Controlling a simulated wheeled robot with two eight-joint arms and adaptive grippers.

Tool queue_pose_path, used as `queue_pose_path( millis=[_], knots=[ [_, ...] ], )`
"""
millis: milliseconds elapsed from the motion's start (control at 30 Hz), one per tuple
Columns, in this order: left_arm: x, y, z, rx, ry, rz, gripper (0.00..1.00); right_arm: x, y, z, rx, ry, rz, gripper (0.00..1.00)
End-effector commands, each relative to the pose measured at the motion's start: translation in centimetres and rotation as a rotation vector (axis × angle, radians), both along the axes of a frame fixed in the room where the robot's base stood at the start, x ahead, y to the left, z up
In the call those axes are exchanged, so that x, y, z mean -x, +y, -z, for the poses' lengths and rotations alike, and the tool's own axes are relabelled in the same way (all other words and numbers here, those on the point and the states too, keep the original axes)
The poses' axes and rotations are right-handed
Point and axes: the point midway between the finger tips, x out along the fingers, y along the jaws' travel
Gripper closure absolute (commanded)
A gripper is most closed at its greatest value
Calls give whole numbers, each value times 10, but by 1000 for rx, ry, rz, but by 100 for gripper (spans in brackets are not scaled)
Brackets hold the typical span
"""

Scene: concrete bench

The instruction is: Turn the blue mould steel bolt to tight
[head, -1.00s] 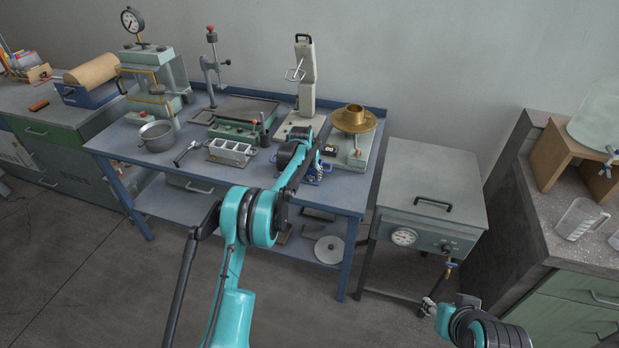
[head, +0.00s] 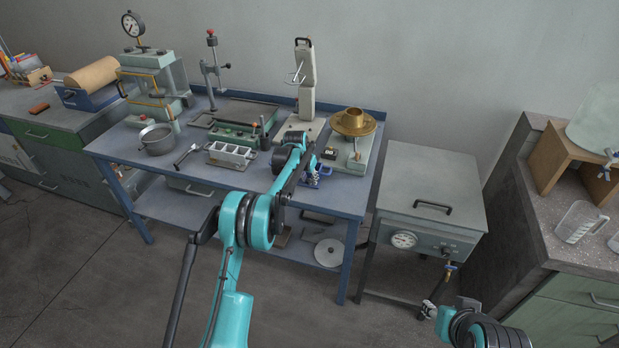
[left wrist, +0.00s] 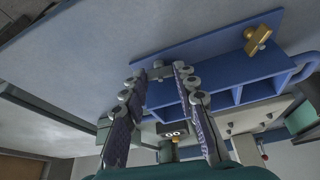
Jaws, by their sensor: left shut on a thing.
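The blue mould (head: 325,170) sits on the blue bench, mostly hidden behind my left arm in the head view. In the left wrist view the blue mould (left wrist: 215,62) shows its open compartments and long edge. A steel bolt (left wrist: 158,67) stands at its near end, between my left fingertips. A brass wing-shaped bolt (left wrist: 260,40) is at the other end, apart from the gripper. My left gripper (left wrist: 158,76) is shut on the steel bolt; in the head view the left gripper (head: 313,178) is small. My right gripper (head: 429,309) hangs at lower right, away from the bench; its jaw state is unclear.
A grey three-part mould (head: 232,154) and a metal bowl (head: 157,139) stand left of my arm. A brass dish on a device (head: 353,123) stands close behind the blue mould. A grey cabinet (head: 430,190) is right of the bench.

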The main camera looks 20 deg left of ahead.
Motion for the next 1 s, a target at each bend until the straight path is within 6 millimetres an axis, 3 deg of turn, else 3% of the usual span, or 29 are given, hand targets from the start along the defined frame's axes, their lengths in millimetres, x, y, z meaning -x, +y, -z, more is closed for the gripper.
queue_pose_path(
  millis=[400, 433, 500, 833, 1000],
  knots=[
    [0, 1, 0, 0, 0, 74, 100, 0, 0, -2, 0, 0, 0, 60],
    [0, 1, 0, 0, 0, 74, 66, 0, 0, -2, 0, 0, 0, 60],
    [0, 1, 0, 0, 0, 74, 50, 0, 0, -2, 0, 0, 0, 60],
    [1, 1, -2, 0, 0, 74, 50, 0, 0, -2, 0, 0, 0, 60],
    [9, 3, -22, -1, 0, 72, 50, 0, 0, -2, 0, 0, 0, 60]
  ],
)
